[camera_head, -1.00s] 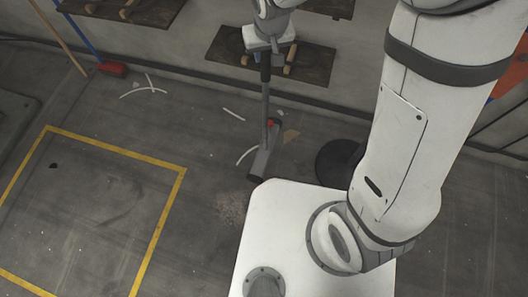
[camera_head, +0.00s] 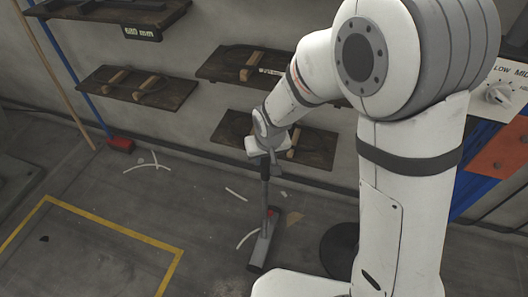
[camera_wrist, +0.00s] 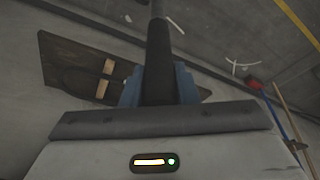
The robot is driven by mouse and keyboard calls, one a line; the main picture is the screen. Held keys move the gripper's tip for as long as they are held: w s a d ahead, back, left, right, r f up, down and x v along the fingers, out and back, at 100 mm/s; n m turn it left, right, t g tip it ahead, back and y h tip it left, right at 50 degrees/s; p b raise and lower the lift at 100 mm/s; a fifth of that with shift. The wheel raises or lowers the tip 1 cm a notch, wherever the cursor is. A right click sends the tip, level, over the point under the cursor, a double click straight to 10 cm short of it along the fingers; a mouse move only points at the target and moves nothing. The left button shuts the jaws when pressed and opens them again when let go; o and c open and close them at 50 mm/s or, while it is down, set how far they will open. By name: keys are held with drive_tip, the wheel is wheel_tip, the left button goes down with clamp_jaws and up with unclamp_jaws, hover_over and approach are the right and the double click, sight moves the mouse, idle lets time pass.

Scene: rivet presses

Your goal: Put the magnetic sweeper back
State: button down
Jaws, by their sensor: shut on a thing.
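The magnetic sweeper (camera_head: 262,246) hangs below my gripper (camera_head: 268,158), with its dark handle upright and its long grey head low over the floor. A small red part shows on it near the head. I cannot tell whether the head touches the floor. In the wrist view my gripper (camera_wrist: 158,88) has its blue fingers shut on the black handle (camera_wrist: 158,60). A dark wall board with wooden pegs (camera_head: 312,148) is behind my gripper; it also shows in the wrist view (camera_wrist: 68,62).
More dark boards with pegs are on the wall, at left (camera_head: 138,93) and above (camera_head: 228,66). A red-headed broom (camera_head: 121,145) leans at the left. Pale strips (camera_head: 148,167) litter the floor. A yellow floor line (camera_head: 115,227) lies at left. A dark round object (camera_head: 338,245) stands right of the sweeper.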

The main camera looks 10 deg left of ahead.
drive_tip(key=shift+f, duration=1.15)
drive_tip(key=c, duration=1.1)
unclamp_jaws()
drive_tip(key=shift+f+b, duration=0.1)
drive_tip(key=shift+b, duration=0.2)
drive_tip(key=p+v, duration=0.3)
drive_tip(key=v, duration=0.9)
drive_tip(key=s+d+r+m+h, duration=0.1)
drive_tip(key=d+r, duration=0.2)
drive_tip(key=d, duration=0.4)
drive_tip(key=s+d+r+m, duration=0.1)
drive_tip(key=d+r+m, duration=0.1)
drive_tip(key=d, duration=0.5)
drive_tip(key=s+d+r+m, duration=0.1)
drive_tip(key=s+d, duration=0.5)
drive_tip(key=d, duration=0.1)
drive_tip(key=s+d+r+m+g, duration=0.1)
drive_tip(key=s+d, duration=0.2)
drive_tip(key=d, duration=0.1)
drive_tip(key=shift+d+r+m+h, duration=0.15)
drive_tip(key=shift+r+m+h, duration=0.15)
